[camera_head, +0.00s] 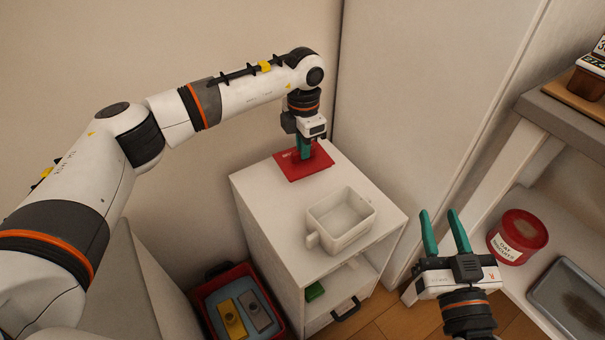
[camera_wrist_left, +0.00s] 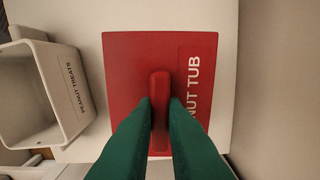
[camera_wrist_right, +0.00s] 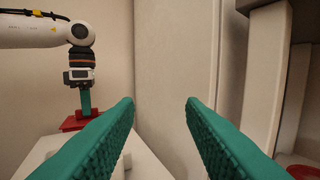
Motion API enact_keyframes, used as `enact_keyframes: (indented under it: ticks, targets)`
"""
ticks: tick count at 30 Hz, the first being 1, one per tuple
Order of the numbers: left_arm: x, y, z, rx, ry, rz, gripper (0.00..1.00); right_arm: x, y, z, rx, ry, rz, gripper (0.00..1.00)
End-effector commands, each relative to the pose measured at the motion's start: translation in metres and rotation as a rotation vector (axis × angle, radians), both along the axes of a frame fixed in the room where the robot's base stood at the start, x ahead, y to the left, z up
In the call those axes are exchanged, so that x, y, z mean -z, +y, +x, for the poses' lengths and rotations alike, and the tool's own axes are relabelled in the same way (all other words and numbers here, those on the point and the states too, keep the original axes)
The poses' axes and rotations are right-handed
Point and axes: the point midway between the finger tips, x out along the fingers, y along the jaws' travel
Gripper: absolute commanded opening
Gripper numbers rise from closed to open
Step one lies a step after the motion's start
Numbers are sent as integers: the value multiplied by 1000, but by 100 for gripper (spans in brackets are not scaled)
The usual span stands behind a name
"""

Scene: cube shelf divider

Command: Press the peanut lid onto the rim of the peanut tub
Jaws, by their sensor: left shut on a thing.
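The peanut lid (camera_head: 294,169) is a flat red square at the back of the white cabinet top. In the left wrist view the lid (camera_wrist_left: 136,62) shows a raised bar handle and the words "NUT TUB". My left gripper (camera_head: 304,151) is shut on the handle from above; its green fingers (camera_wrist_left: 160,105) flank the bar. The peanut tub (camera_head: 342,238) is a cream open box in front of the lid, apart from it, its rim uncovered. The left wrist view shows its label "PEANUT TREATS" (camera_wrist_left: 73,86). My right gripper (camera_head: 446,235) is open and empty, right of the cabinet.
A round red "OAT" tub (camera_head: 517,238) and a grey tray (camera_head: 570,295) sit on the shelf at right. A red bin (camera_head: 214,275) with yellow and grey items stands left of the cabinet. A green item (camera_head: 315,290) lies inside the cabinet.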

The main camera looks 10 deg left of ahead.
Motion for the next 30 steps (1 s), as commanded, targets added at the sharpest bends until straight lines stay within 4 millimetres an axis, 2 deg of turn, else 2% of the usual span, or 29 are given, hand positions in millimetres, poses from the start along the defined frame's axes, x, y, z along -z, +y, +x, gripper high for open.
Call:
enact_keyframes:
  ticks: [18,30]
  targets:
    - [-19,0,0,0,0,0,0,46,-10,-8,20,301,-77,36]
    - [-20,0,0,0,0,0,0,53,-11,-10,22,338,-86,36]
